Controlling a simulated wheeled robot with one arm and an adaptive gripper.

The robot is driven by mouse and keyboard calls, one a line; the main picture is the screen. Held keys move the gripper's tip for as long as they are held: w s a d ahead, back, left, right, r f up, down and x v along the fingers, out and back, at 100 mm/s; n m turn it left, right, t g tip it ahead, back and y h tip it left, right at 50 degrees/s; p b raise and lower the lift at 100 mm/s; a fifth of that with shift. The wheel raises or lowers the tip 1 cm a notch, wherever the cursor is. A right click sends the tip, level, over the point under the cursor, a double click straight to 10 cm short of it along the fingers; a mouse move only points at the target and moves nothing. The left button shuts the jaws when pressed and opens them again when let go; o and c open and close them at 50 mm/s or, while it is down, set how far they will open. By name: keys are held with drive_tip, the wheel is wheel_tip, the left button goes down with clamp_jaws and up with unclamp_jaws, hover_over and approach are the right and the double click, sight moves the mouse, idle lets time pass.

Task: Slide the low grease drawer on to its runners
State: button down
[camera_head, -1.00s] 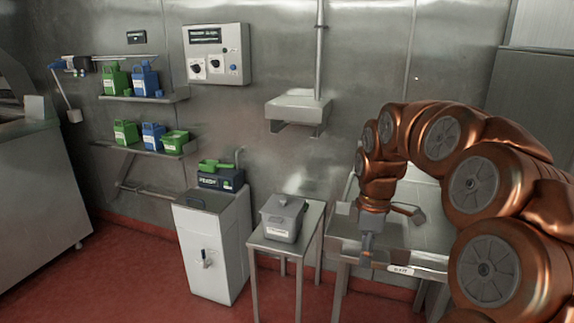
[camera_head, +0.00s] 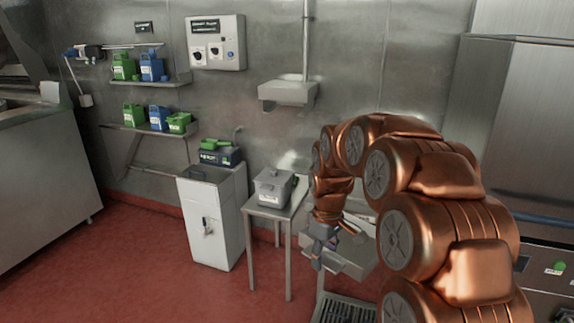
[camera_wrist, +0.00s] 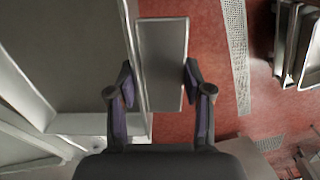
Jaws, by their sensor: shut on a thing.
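My gripper (camera_head: 322,246) is low and points down, right of the small steel table. In the wrist view its fingers (camera_wrist: 160,82) stand on either side of a flat grey rectangular piece (camera_wrist: 163,60) and are shut on it. This looks like part of the grease drawer; which part, I cannot tell. In the head view a grey metal tray-like body (camera_head: 353,258) shows beside the gripper, partly hidden by my arm. The runners cannot be made out.
A floor grate (camera_head: 345,308) lies below. Red floor (camera_head: 150,270) is clear at front left.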

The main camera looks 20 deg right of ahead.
drive_tip(key=w+a+f+m, duration=0.5)
drive_tip(key=a+f, duration=0.3)
drive_tip(key=a, duration=0.1)
drive_tip(key=shift+w+f+m, duration=0.15)
drive_tip(key=shift+f+m, duration=0.25)
drive_tip(key=shift+f, duration=0.15)
